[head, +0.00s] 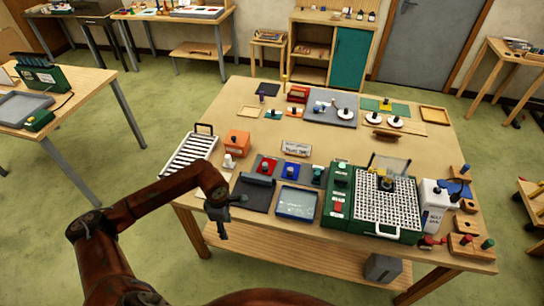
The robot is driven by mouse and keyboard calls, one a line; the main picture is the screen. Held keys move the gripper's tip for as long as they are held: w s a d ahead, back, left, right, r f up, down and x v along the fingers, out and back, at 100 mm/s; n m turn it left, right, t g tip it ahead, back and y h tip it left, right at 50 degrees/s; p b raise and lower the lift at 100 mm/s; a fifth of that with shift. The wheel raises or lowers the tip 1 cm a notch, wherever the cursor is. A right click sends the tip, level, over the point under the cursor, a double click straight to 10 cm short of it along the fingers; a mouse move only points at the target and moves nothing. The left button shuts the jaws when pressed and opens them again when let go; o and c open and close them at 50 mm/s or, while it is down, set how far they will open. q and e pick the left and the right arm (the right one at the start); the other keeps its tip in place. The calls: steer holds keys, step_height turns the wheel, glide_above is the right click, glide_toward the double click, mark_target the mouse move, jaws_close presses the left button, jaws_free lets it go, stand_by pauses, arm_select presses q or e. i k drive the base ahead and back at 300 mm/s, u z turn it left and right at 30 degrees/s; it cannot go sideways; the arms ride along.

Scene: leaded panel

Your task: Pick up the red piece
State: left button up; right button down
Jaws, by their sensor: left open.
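A small red piece (265,166) lies near the front of the workbench, at the left end of a row with a blue piece (291,171) and a teal piece (318,175). A small object stands on or over the red one; it is too small to make out. My left gripper (222,233) hangs fingers down at the table's front left edge, left of and nearer than the red piece, apart from it. It is open and appears empty. My right gripper is not in view.
A dark mat with a dark block (257,180) lies between my left gripper and the red piece. A blue tray (296,203) and a green machine with a white grid (388,206) stand to the right. An orange box (237,140) and white rack (187,156) stand behind left. The table's middle is fairly clear.

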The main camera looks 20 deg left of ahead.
mark_target(267, 165)
steer(key=i, duration=1.3)
